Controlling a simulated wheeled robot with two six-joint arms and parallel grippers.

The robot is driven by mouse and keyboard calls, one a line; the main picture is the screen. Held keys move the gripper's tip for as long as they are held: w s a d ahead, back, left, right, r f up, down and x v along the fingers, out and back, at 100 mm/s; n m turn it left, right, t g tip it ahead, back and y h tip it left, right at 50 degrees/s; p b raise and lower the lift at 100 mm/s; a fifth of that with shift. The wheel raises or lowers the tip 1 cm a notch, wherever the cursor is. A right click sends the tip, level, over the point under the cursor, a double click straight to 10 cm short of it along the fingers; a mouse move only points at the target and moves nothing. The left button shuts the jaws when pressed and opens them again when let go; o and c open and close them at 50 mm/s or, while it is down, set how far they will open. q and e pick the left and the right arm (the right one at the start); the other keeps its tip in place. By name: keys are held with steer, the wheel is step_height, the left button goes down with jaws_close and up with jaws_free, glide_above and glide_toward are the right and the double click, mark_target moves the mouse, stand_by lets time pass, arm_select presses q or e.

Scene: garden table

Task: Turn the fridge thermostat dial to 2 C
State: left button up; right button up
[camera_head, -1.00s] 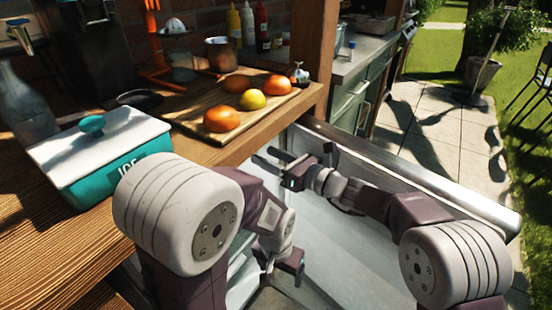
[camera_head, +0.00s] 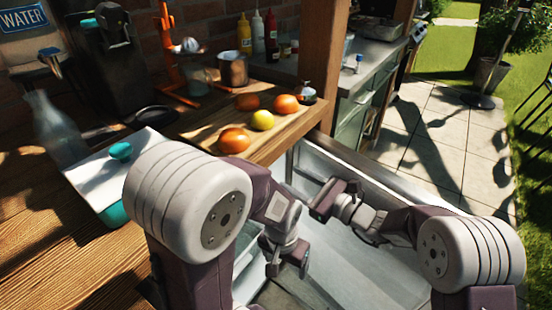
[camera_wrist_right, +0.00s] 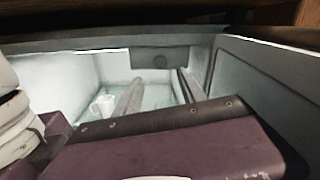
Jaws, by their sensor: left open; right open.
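The fridge stands open under the wooden counter, and its pale interior shows in the right wrist view. A grey panel (camera_wrist_right: 138,62) with a small round dial (camera_wrist_right: 159,62) is at the back of the compartment; its marks are too small to read. My right gripper (camera_wrist_right: 160,80) is open and empty, its two fingers pointing toward the panel. The gap between the fingers lines up just below the dial; I cannot tell the distance. In the head view my right gripper (camera_head: 307,193) is at the fridge opening. My left gripper (camera_head: 287,266) is open, lower, in front of the fridge.
The open fridge door (camera_head: 380,180) stands to the right. A clear cup-like thing (camera_wrist_right: 103,104) sits inside the fridge. On the counter are a cutting board (camera_head: 205,125) with several fruits, a teal-and-white ice box (camera_head: 95,180) and a glass bottle (camera_head: 55,130).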

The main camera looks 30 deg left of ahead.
steer(key=w+a+b, duration=0.1)
steer(key=a+b, duration=0.1)
steer(key=a, duration=0.7)
steer(key=shift+w, duration=0.25)
jaws_close()
steer(key=shift+m+p, duration=1.8)
steer(key=shift+m, duration=0.8)
